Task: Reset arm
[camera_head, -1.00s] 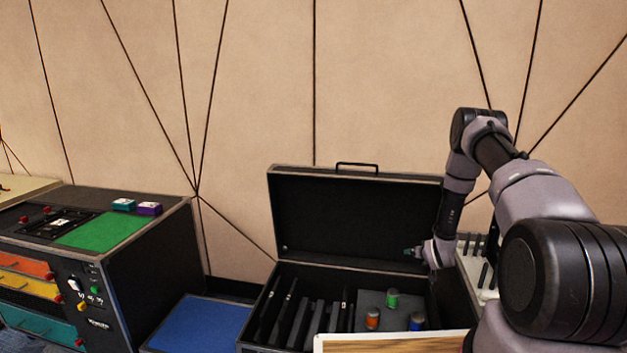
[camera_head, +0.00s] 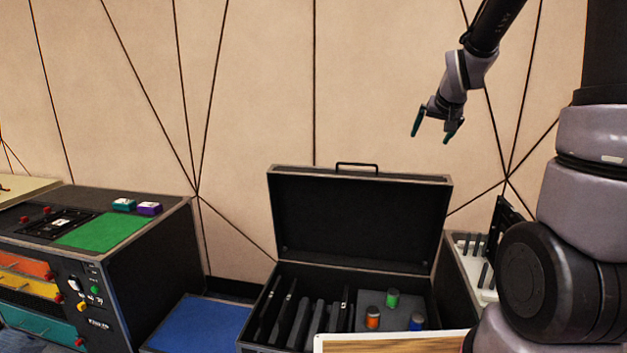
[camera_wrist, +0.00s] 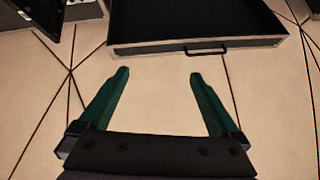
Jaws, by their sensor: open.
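My gripper (camera_head: 432,122) hangs in the air in the upper right of the head view, above the open lid of the black case (camera_head: 360,222). Its two green fingers point down, stand apart and hold nothing. In the wrist view my gripper (camera_wrist: 155,85) also shows open and empty, with the wall behind it. The case lid's handle shows at the top of the wrist view (camera_wrist: 206,49). My arm runs along the right side of the head view.
The case holds black slabs and orange, green and blue cylinders (camera_head: 392,299). A white rack (camera_head: 484,262) stands right of it. A blue panel (camera_head: 200,325) and a drawer cabinet (camera_head: 155,260) with teal and purple blocks (camera_head: 149,208) are to the left.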

